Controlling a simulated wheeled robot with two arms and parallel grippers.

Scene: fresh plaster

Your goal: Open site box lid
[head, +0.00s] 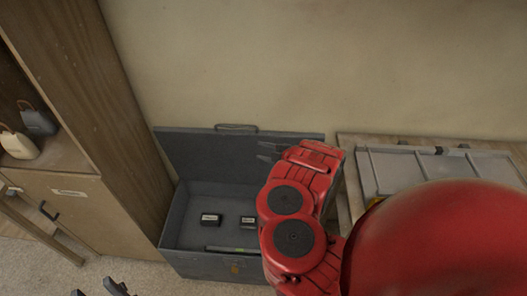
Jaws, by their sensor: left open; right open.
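The site box (172,240) is a dark grey metal box below the wall. Its lid (190,152) stands raised at the back, with a handle (236,127) on its top edge, so the inside shows. Two small dark boxes with pale labels (210,219) (247,222) and a flat strip lie inside. My red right arm hides the box's right side. My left gripper (98,291) is open at the bottom edge, left of the box, mostly out of view.
A wooden cabinet (115,120) stands close on the left, with bags (20,143) on its shelf and a handled door (65,195) below. A grey tray-like case (410,168) lies on a wooden surface at right. Bare plaster wall (300,60) rises behind. Some carpet is clear at lower left.

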